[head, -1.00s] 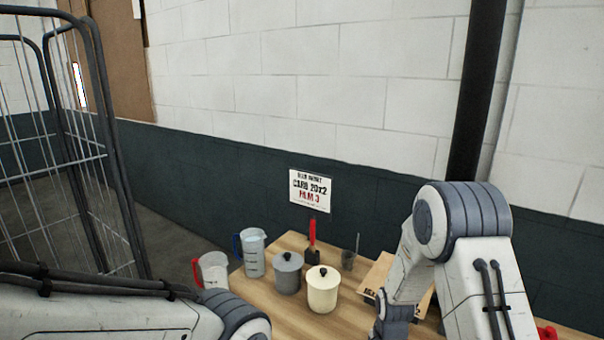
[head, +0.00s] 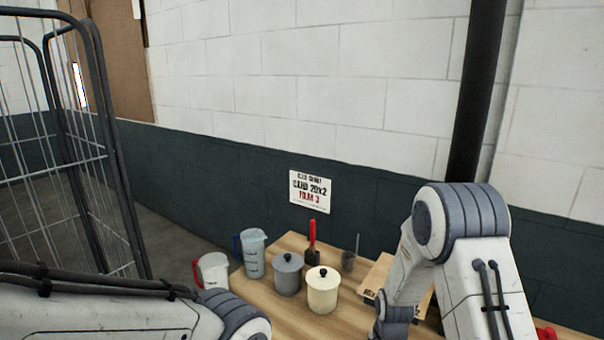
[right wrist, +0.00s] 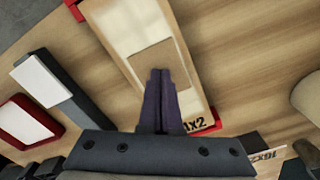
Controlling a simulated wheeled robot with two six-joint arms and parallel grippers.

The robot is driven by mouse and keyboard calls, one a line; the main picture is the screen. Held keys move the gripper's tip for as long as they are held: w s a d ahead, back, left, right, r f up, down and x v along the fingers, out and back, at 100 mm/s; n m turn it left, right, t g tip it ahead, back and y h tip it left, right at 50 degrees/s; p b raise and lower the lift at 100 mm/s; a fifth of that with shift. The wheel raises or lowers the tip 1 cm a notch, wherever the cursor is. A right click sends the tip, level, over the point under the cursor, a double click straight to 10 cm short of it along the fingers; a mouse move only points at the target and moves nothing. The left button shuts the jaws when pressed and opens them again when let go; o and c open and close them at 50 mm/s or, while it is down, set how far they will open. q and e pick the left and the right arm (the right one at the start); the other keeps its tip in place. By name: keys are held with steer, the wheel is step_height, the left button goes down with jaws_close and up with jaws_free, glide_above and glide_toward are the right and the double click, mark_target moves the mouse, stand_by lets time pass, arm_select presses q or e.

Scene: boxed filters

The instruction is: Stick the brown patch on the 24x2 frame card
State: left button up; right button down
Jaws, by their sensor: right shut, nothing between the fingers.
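In the right wrist view, my right gripper (right wrist: 160,76) is shut and empty, its dark fingertips over a brown patch (right wrist: 152,58). The patch lies slightly askew on the pale face of a framed card (right wrist: 124,38). The card has a tan frame with red corners; its printed label is partly hidden by the fingers, and only the end, "x2", reads clearly. I cannot tell whether the fingertips touch the patch. In the head view, the right gripper is out of frame. My left arm enters at lower left, but its gripper is not in view.
A grey block with a white top (right wrist: 48,82) and a red-rimmed white item (right wrist: 24,122) lie left of the card. A label reading "16x2" (right wrist: 266,156) is at right. Lidded pots (head: 322,290), jugs (head: 254,254) and a red-handled tool (head: 312,240) stand at the table's back.

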steer(key=shift+s, duration=0.1)
steer(key=shift+r+p, duration=2.9)
steer(key=shift+r, duration=0.65)
steer(key=s+a+r+n+b, duration=0.4)
steer(key=s+a+r+n, duration=0.45)
steer(key=a, duration=0.25)
steer(key=s+a+r+n+b, duration=0.1)
steer(key=s+r+n, duration=0.1)
steer(key=s+n, duration=0.3)
steer(key=s+a+r+n+y+b, duration=0.1)
steer(key=s+r+n, duration=0.2)
steer(key=s+n, duration=0.3)
steer(key=s, duration=0.3)
steer(key=shift+s+a+r+b, duration=0.15)
steer(key=shift+s+a+b, duration=0.15)
steer(key=shift+s+b, duration=0.05)
steer(key=shift+n, duration=0.25)
